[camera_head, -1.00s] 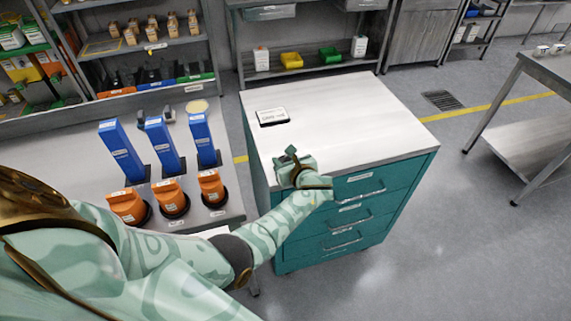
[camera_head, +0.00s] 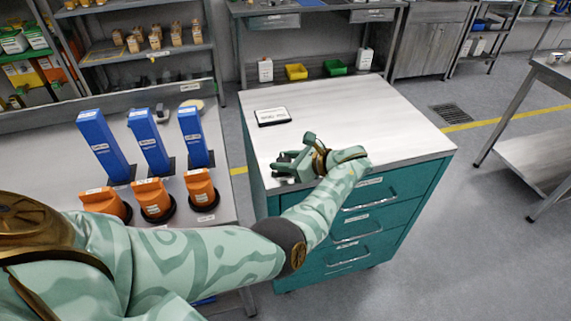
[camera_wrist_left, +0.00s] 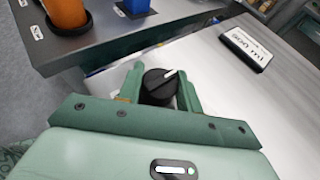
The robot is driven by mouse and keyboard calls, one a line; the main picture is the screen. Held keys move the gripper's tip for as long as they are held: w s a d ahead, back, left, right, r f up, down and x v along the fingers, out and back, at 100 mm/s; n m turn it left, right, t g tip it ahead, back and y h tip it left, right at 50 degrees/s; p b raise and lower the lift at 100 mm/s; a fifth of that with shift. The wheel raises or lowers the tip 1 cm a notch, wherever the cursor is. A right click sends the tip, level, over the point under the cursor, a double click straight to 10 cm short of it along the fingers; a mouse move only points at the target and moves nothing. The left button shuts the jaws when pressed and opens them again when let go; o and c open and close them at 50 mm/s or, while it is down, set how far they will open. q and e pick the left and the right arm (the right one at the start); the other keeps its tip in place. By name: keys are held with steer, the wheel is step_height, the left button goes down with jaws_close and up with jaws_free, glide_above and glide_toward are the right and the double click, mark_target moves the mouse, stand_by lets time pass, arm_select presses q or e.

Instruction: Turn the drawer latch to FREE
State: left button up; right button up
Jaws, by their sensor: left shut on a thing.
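The drawer latch is a black round knob (camera_wrist_left: 159,86) with a white pointer mark, on the top of the teal drawer cabinet (camera_head: 385,215) near its left front edge. In the left wrist view the pointer is toward the upper right of the knob. My left gripper (camera_head: 287,166) lies low over the cabinet top, its fingers pointing left. In the left wrist view its two green fingers (camera_wrist_left: 158,92) stand either side of the knob and are shut on it. No FREE marking is legible. In the head view the gripper mostly hides the knob. My right gripper is out of view.
A bench to the left holds blue columns (camera_head: 150,140) and orange-topped parts (camera_head: 152,197). Most of the cabinet top is clear.

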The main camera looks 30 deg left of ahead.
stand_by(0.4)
arm_select(q)
steer(key=o, duration=1)
steer(key=v, duration=1.6)
steer(key=shift+r, duration=0.2)
steer(key=shift+w, duration=0.1)
steer(key=shift+d, duration=0.1)
